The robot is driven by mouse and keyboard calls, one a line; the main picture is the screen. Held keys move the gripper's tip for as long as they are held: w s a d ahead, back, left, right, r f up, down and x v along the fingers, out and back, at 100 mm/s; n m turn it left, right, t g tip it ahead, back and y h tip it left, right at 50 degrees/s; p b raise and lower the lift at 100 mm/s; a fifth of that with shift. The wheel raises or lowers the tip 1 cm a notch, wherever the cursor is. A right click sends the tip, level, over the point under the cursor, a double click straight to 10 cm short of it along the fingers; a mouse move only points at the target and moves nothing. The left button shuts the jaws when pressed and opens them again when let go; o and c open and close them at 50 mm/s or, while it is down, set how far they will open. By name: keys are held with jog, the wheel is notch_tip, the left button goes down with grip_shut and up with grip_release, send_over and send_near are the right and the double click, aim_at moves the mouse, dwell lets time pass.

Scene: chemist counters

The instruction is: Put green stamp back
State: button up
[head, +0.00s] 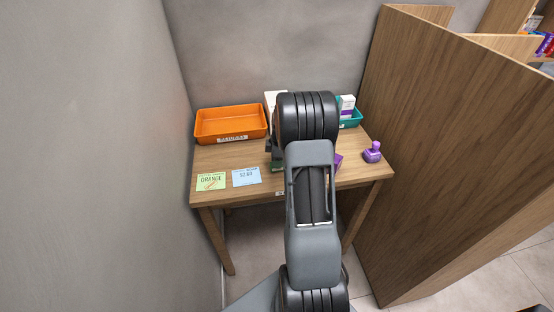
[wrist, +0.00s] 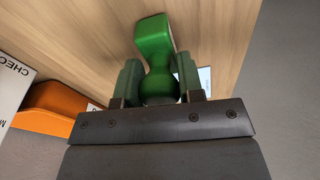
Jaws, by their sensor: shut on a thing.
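In the wrist view the green stamp (wrist: 155,45), with a blocky end and a rounded knob, sits between the two fingers of my gripper (wrist: 160,82). The fingers are shut on its knob end. The wooden table top (wrist: 95,40) lies beyond it; whether the stamp touches the table I cannot tell. In the head view my arm hides most of the gripper and stamp; only a small dark green patch shows left of the arm. A purple stamp (head: 372,152) stands upright at the table's right edge.
An orange tray (head: 231,124) stands at the back left, with a green card (head: 211,181) and a blue card (head: 246,176) in front. A teal tray (head: 352,119) holds boxes at the back right. A wooden partition (head: 440,130) rises right of the table; a grey wall is left.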

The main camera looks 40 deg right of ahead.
jog(key=shift+f, duration=0.1)
jog(key=o, duration=0.7)
jog(key=shift+o, duration=0.2)
